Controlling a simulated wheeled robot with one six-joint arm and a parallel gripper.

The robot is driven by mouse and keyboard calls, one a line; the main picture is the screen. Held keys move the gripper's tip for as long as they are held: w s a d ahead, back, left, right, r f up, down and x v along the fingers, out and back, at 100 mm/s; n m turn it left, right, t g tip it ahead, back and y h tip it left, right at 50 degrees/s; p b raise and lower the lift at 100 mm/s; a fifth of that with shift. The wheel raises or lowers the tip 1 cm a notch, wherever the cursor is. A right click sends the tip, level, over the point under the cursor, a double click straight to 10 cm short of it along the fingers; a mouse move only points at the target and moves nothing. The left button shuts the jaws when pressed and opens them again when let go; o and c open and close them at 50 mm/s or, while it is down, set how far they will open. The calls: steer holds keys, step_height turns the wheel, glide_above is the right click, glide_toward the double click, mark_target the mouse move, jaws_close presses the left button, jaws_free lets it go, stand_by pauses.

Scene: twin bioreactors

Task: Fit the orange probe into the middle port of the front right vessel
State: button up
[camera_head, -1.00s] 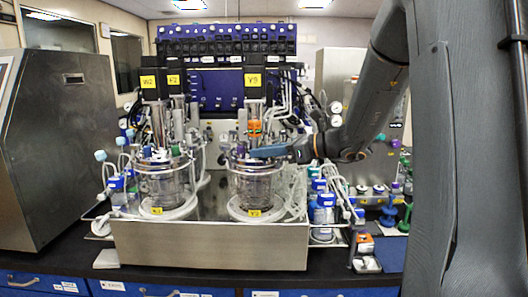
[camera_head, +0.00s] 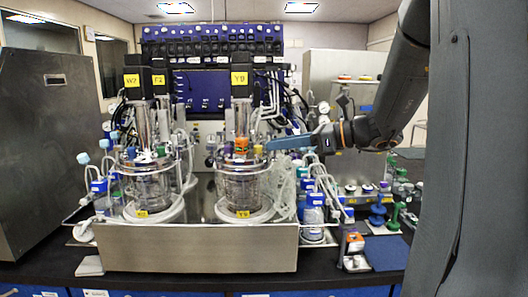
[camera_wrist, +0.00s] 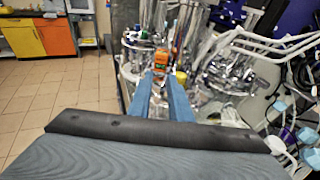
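The front right vessel (camera_head: 241,188) is a clear glass jar with a metal lid, marked by a yellow label. The orange probe (camera_head: 241,145) stands upright at the middle of its lid. Surrounding fittings hide its lower end, so I cannot tell how deep it sits. My gripper (camera_head: 268,145) has blue fingers pointing left, just right of the probe and apart from it. In the wrist view the fingers (camera_wrist: 160,82) are spread with an empty gap. The orange probe (camera_wrist: 161,60) shows beyond the tips, in line with the gap.
A yellow-topped fitting (camera_wrist: 181,76) stands close to the right finger. The front left vessel (camera_head: 149,187) shares the steel tray (camera_head: 200,248). Tubing (camera_head: 285,185) crowds the right side of the vessel. A blue mat (camera_head: 388,252) and small bottles lie at the right.

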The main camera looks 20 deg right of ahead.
steer(key=shift+v, duration=1.45)
steer(key=s+a+f+n+g+h, duration=0.25)
steer(key=s+a+f+n, duration=0.2)
steer(key=f, duration=0.35)
steer(key=s+a+f+n+g+h, duration=0.1)
steer(key=s+a+f+n+g, duration=0.25)
steer(key=a+f, duration=0.4)
steer(key=s+f+n+g+h, duration=0.1)
steer(key=s+f+n+h, duration=0.3)
steer(key=n, duration=0.5)
steer(key=s+d+f+n+g+h, duration=0.1)
steer(key=s+f+n+h, duration=0.3)
steer(key=f+n, duration=0.5)
steer(key=shift+s+f, duration=0.25)
steer(key=shift+s, duration=0.55)
steer(key=shift+f+b, duration=0.8)
steer(key=shift+b, duration=0.15)
